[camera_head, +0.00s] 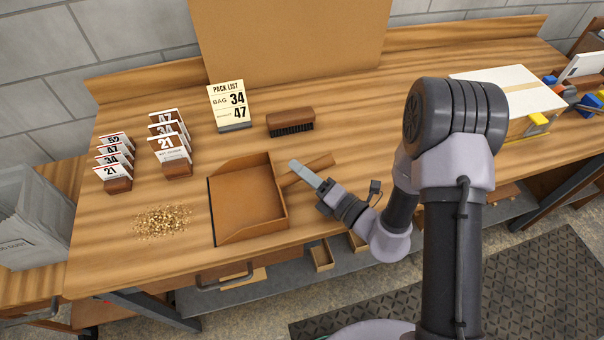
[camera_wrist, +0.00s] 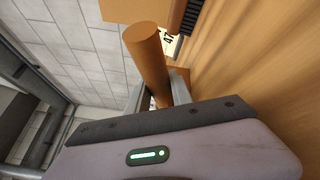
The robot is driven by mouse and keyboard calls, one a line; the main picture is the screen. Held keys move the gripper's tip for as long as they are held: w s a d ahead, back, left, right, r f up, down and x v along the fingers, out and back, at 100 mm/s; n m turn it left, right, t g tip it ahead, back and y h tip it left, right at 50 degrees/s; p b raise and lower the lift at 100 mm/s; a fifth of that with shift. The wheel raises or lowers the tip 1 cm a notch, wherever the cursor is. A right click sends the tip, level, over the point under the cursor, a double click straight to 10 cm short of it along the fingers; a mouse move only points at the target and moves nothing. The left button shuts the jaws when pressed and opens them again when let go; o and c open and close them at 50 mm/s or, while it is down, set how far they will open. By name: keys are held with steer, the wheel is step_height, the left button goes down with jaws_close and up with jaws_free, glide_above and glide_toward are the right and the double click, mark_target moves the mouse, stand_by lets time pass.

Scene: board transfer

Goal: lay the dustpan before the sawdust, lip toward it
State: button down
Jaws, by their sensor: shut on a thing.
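The brown dustpan (camera_head: 245,200) lies on the workbench, its open lip on the left side, facing the sawdust. The sawdust (camera_head: 162,221) is a loose tan heap left of the lip, with a small gap of bare wood between them. My gripper (camera_head: 303,174) is at the right of the dustpan, shut on its round wooden handle. The handle (camera_wrist: 147,62) also shows between my fingers in the wrist view, with its end pointing up and away. The pan itself is mostly hidden in the wrist view. I cannot tell whether the pan touches the bench all along.
A brush (camera_head: 290,122) lies behind the dustpan. A pack list card (camera_head: 229,105) and numbered tag holders (camera_head: 175,168) stand at the back left. A grey bin (camera_head: 30,225) is beyond the left end. A white-topped box (camera_head: 515,92) stands at the right.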

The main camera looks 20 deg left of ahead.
steer(key=shift+s, duration=0.1)
steer(key=c, duration=1.1)
jaws_free()
steer(key=shift+c, duration=0.2)
